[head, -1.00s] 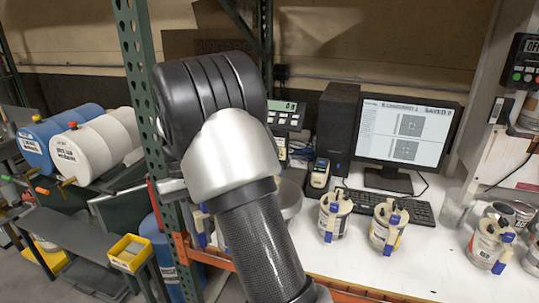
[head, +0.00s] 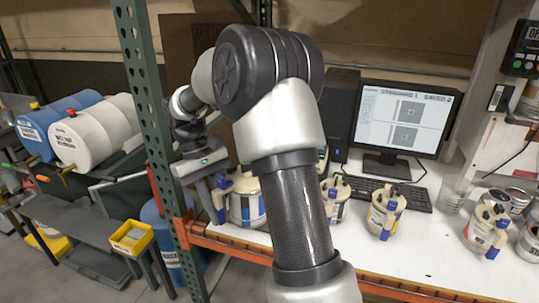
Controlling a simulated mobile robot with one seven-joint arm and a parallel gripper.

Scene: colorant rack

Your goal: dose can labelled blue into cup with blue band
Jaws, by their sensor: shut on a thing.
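A white can with a blue label patch (head: 240,209) and a cream and blue lid fitting is at the left front of the white bench, partly behind my arm. My gripper (head: 211,192) reaches down at its left side and is shut on this can's fitting; the exact contact is small and hard to see. I cannot tell whether the can rests on the bench or hangs just above it. I cannot make out a cup with a blue band; my forearm hides part of the bench.
Similar cans (head: 384,211) (head: 486,231) stand along the bench (head: 425,255). A monitor (head: 405,120), a keyboard (head: 405,195) and a clear beaker (head: 452,200) are behind. A green rack post (head: 150,110) stands close left of my gripper. Drums (head: 95,130) lie further left.

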